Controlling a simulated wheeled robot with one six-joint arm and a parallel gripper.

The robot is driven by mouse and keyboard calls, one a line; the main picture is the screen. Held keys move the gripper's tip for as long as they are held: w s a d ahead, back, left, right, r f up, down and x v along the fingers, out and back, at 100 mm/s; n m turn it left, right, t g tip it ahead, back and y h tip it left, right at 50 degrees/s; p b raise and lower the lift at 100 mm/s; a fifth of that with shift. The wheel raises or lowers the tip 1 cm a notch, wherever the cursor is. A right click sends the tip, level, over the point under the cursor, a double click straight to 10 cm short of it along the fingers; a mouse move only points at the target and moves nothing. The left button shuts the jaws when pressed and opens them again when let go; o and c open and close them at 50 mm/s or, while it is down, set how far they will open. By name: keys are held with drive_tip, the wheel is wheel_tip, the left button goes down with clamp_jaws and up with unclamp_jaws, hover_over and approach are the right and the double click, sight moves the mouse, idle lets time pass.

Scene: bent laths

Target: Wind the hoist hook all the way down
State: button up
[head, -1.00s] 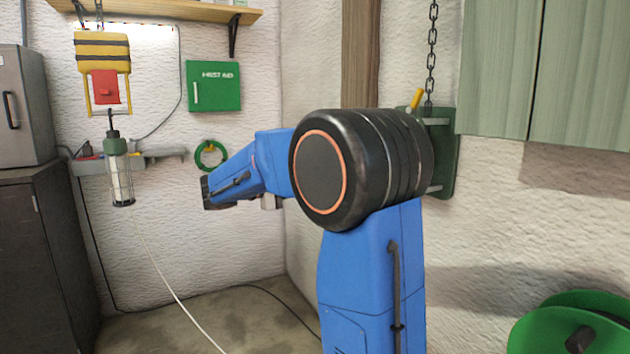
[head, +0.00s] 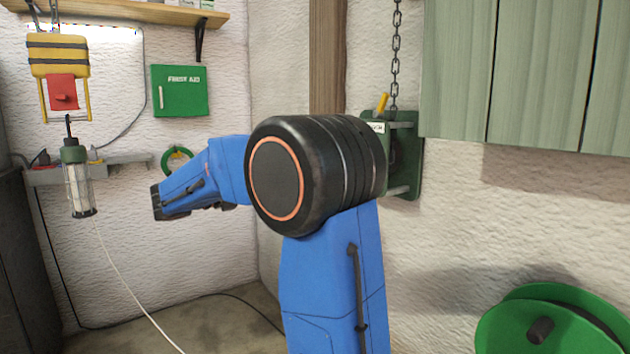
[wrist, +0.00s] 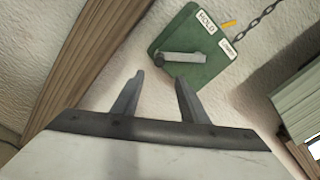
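The hoist winch is a green wall box (head: 404,165), partly hidden behind my arm in the head view. The wrist view shows its green face (wrist: 185,72) with a pale crank bar (wrist: 183,59) on it. A yellow lever (wrist: 228,24) sticks out at its edge, near a label reading HOLD (wrist: 206,20) and a second label too small to read surely. A chain (head: 396,60) runs up from the winch. My gripper (wrist: 159,77) is open and empty, short of the green face and apart from the crank. The head view hides its fingers.
Green wall cabinets (head: 510,75) hang right of the winch, and a wooden post (head: 327,55) stands left of it. A green reel (head: 555,325) is low at the right. A caged lamp (head: 77,185) hangs at the left. The wall below the winch is bare.

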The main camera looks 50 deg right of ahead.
drive_tip(key=s+d+m, duration=0.1)
drive_tip(key=d+m, duration=0.1)
drive_tip(key=d, duration=0.3)
drive_tip(key=s+d+m, duration=0.1)
drive_tip(key=d+m, duration=0.2)
drive_tip(key=d, duration=0.2)
drive_tip(key=s+d+m, duration=0.1)
drive_tip(key=d+m, duration=0.2)
drive_tip(key=d, duration=0.2)
drive_tip(key=shift+s, duration=0.35)
idle(0.3)
clamp_jaws()
